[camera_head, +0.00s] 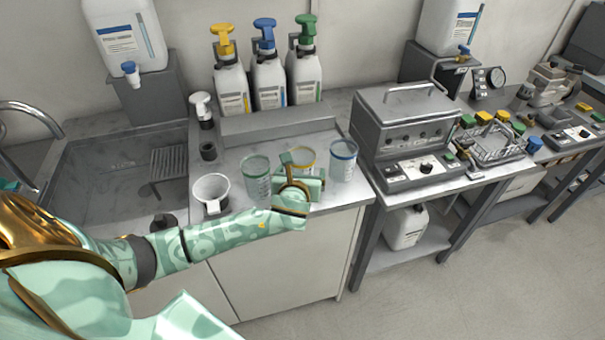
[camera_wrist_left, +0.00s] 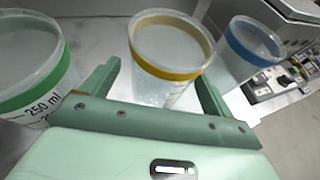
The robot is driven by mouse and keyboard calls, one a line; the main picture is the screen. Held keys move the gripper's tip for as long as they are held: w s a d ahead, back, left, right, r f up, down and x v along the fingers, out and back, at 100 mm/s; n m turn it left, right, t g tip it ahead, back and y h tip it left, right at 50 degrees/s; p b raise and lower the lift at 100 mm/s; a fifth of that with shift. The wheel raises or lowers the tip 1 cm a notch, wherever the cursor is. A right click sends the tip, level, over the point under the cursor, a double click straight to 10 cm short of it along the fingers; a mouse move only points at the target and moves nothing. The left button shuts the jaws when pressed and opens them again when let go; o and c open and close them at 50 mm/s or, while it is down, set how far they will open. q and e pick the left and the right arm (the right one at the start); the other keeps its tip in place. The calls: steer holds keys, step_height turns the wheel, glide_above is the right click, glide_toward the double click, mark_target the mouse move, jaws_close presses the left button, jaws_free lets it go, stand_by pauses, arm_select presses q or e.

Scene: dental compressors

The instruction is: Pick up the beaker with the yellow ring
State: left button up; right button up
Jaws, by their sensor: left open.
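The beaker with the yellow ring (camera_head: 301,157) stands on the counter between a green-ringed and a blue-ringed beaker. My left gripper (camera_head: 298,185) is in front of it and partly hides it in the head view. In the left wrist view the yellow-ringed beaker (camera_wrist_left: 168,58) is upright and looks empty. The open fingers of my left gripper (camera_wrist_left: 158,95) lie on either side of its lower part, with a visible gap at the right finger. Whether the left finger touches it I cannot tell. My right gripper is not in view.
The green-ringed beaker (camera_head: 256,178) stands close on the left, the blue-ringed beaker (camera_head: 343,160) close on the right. A white jug (camera_head: 211,193) is further left by the sink (camera_head: 90,185). A grey machine (camera_head: 405,130) stands right; pump bottles (camera_head: 268,80) are behind.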

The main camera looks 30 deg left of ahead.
arm_select(q)
steer(key=shift+x, duration=1.1)
steer(key=shift+s, duration=0.1)
steer(key=shift+c, duration=1)
steer(key=c, duration=0.9)
steer(key=shift+o, duration=0.2)
